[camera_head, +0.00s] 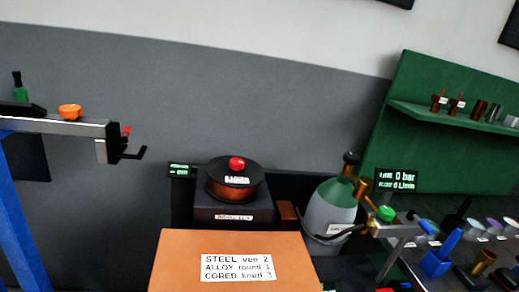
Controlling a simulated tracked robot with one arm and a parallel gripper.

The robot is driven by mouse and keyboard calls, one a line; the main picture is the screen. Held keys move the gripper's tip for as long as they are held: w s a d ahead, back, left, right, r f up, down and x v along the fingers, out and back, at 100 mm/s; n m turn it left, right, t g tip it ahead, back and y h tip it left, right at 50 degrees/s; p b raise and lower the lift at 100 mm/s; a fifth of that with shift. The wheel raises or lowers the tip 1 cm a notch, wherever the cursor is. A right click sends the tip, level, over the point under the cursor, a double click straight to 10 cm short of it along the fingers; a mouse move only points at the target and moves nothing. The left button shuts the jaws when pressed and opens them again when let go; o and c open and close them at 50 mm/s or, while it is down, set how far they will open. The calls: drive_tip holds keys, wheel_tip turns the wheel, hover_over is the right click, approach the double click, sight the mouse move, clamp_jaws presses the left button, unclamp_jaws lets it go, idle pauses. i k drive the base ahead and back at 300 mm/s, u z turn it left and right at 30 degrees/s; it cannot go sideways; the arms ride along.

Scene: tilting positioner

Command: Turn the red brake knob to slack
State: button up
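A red knob (236,163) sits on top of a dark spool (220,190) with copper-coloured wire, near the middle of the view. A small white label (237,181) lies just in front of the knob; its text is too small to read. The spool rests on a dark box (232,210) that carries another small label. I cannot tell the knob's setting from here. My gripper is not in view, and nothing is seen touching the knob.
An orange box (180,262) with a wire chart stands in front of the spool. A green-topped gas cylinder (335,205) stands to its right. A grey beam (60,125) on a blue post is at left. A green shelf (440,115) hangs at right.

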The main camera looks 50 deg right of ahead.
sight(236, 164)
drive_tip(key=z, duration=0.55)
drive_tip(key=i, duration=1.1)
drive_tip(key=z, duration=0.65)
drive_tip(key=k, duration=0.75)
drive_tip(key=z, duration=0.2)
drive_tip(key=i, duration=0.85)
drive_tip(key=u, duration=0.1)
